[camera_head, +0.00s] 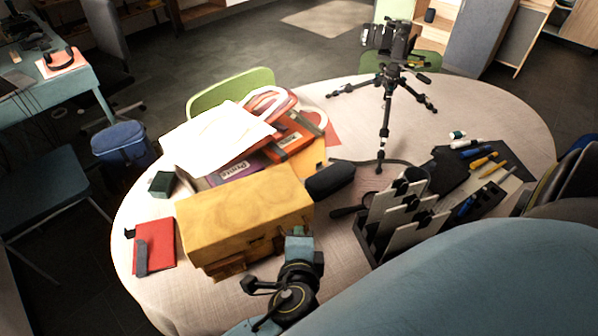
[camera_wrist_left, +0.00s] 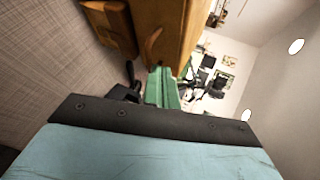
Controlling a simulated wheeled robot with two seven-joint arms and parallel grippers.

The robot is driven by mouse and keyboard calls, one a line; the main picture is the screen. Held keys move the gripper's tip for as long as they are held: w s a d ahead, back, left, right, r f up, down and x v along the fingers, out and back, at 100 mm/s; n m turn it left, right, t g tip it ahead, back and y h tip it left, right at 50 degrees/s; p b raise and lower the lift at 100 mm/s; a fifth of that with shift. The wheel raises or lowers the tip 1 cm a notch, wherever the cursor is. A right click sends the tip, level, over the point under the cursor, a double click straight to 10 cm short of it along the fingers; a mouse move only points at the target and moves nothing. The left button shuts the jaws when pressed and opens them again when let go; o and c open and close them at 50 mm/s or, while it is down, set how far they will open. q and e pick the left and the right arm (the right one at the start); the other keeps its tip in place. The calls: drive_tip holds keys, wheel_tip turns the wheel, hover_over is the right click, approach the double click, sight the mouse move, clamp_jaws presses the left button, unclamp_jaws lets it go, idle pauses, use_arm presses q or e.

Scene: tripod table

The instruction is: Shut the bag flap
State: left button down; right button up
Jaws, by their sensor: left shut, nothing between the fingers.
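The mustard-yellow bag (camera_head: 245,213) lies on the round table, left of centre. A broad smooth panel faces up, and darker strap or buckle pieces show low on its near side. I cannot tell for sure how far its flap is open. My left gripper (camera_head: 299,238) is shut and empty at the bag's near right corner; whether it touches is unclear. In the left wrist view the gripper's green tip (camera_wrist_left: 162,88) is close to the bag's orange-brown side (camera_wrist_left: 165,35), where a strap piece shows. My right gripper is not in view.
Papers (camera_head: 215,135) and folders pile up behind the bag. A dark case (camera_head: 330,180) lies to its right, near a white-slatted rack (camera_head: 400,215). A red notebook (camera_head: 156,243) lies at left. A camera tripod (camera_head: 386,110) stands at the back. Bare table (camera_head: 480,105) shows at back right.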

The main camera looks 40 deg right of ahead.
use_arm(q)
drive_tip(key=p+v, duration=0.2)
drive_tip(key=v, duration=0.9)
drive_tip(key=shift+s+d+r, duration=0.2)
drive_tip(key=shift+s+d, duration=0.05)
drive_tip(key=shift+s, duration=0.05)
drive_tip(key=shift+w, duration=0.1)
